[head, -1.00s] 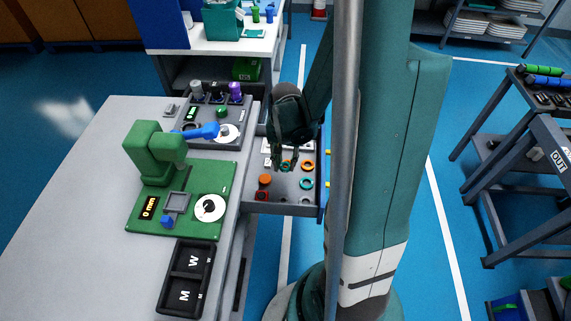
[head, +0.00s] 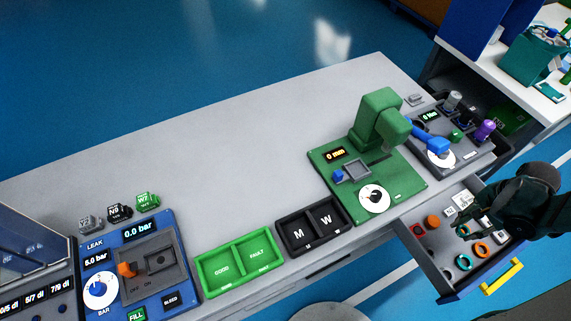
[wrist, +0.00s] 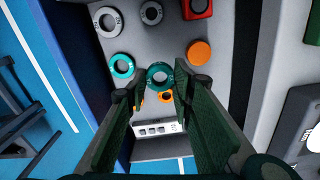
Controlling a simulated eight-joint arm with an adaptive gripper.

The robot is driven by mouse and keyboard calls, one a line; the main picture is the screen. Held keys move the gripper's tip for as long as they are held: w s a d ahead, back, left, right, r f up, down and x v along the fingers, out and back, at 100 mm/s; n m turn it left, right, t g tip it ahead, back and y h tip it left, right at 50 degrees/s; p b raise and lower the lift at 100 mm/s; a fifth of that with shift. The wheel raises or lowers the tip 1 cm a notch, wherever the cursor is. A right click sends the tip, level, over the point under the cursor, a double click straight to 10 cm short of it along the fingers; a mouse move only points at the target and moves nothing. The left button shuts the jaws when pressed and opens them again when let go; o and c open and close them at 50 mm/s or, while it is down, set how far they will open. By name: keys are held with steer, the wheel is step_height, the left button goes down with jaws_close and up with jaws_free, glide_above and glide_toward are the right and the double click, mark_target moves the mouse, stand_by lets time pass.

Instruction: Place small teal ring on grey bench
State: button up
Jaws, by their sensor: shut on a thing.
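The small teal ring (wrist: 160,69) is between the fingertips of my gripper (wrist: 159,88) in the wrist view. My gripper is shut on it. In the head view my gripper (head: 468,228) hangs over the open drawer at the right, with the teal ring (head: 463,230) small and partly hidden at its tips. Another teal ring (wrist: 122,65) lies in the drawer, to the left of the held one in the wrist view. The grey bench (head: 230,150) stretches across the middle of the head view, left of my gripper.
The open drawer (head: 425,262) holds several rings, including an orange ring (head: 481,249). On the bench stand a green device (head: 380,175), a black M/W tray (head: 290,232), a green GOOD/FAULT tray (head: 215,273) and a blue leak tester (head: 165,225). The bench's back left is clear.

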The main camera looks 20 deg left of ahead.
steer(key=shift+r, duration=0.1)
step_height(320, 180, up, 26)
steer(key=w+a+n+p, duration=0.1)
steer(key=w+a+n, duration=0.2)
steer(key=a, duration=0.9)
steer(key=w+a+r+n+p, duration=0.1)
steer(key=w+a+n+p, duration=0.1)
steer(key=w+a, duration=0.8)
steer(key=w+a+r+n+p, duration=0.1)
steer(key=w+a+n, duration=0.3)
steer(key=a, duration=1)
steer(key=shift+w+n+p, duration=0.3)
steer(key=shift+w, duration=1.3)
steer(key=s+a+f+n+p, duration=0.1)
steer(key=s+a+n, duration=0.2)
steer(key=a, duration=1.1)
steer(key=s+a+f+n+p, duration=0.1)
steer(key=s+a+n+p, duration=0.15)
steer(key=a, duration=1.25)
steer(key=s+a+f+n, duration=0.1)
steer(key=s+a+n, duration=0.2)
steer(key=a, duration=1.1)
step_height(320, 180, down, 10)
steer(key=shift+d+f, duration=0.15)
steer(key=shift+f, duration=0.1)
